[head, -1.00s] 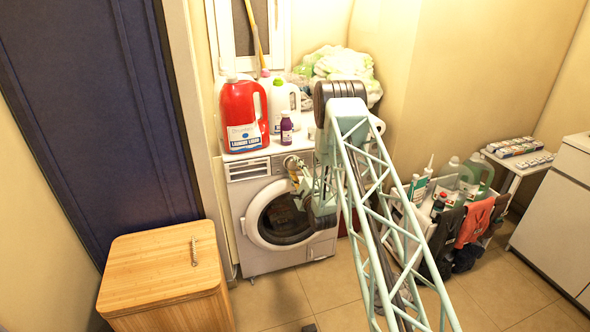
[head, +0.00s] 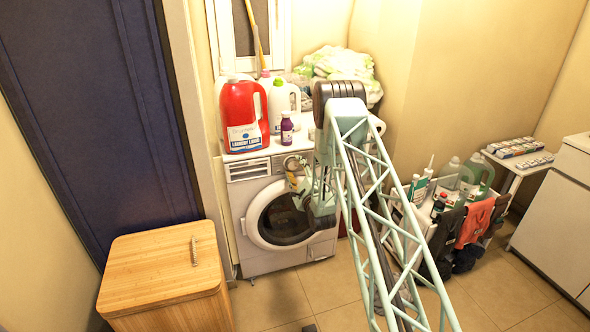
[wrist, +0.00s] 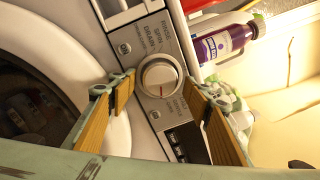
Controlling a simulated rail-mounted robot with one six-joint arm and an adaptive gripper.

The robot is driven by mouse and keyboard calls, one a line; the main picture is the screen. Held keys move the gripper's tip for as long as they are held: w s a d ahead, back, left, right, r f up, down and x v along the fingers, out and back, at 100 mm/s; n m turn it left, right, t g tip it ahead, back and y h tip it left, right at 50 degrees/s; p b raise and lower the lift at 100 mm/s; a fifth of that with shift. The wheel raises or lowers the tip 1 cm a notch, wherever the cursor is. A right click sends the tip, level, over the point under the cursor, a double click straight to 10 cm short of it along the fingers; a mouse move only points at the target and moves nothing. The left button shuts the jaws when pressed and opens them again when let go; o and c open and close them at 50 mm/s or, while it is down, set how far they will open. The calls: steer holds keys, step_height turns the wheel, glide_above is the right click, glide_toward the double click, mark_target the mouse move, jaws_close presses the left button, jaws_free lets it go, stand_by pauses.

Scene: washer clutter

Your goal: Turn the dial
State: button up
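The dial (wrist: 160,77) is a round silver-white knob with a red mark on the washer's control panel. It shows clearly in the wrist view, with printed labels around it. The white washer (head: 250,221) stands against the back wall in the head view. My gripper (wrist: 160,84) is open, with one tan-padded finger on each side of the dial in the picture. Its tips appear close to the panel; I cannot tell whether they touch the dial. In the head view my gripper (head: 298,184) is in front of the washer's upper right, partly hiding the panel.
A red detergent jug (head: 243,117), a white jug (head: 283,104) and a purple bottle (head: 286,128) stand on the washer top. The purple bottle is also near the panel in the wrist view (wrist: 222,42). A wooden hamper (head: 160,268) stands front left. Bottles crowd the right side.

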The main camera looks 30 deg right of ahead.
steer(key=shift+s+f, duration=0.1)
steer(key=shift+s, duration=0.1)
steer(key=s+a, duration=0.1)
steer(key=s, duration=1)
steer(key=shift+s+a+f, duration=0.25)
steer(key=shift+a, duration=0.15)
stand_by(0.3)
steer(key=shift+w+r, duration=0.1)
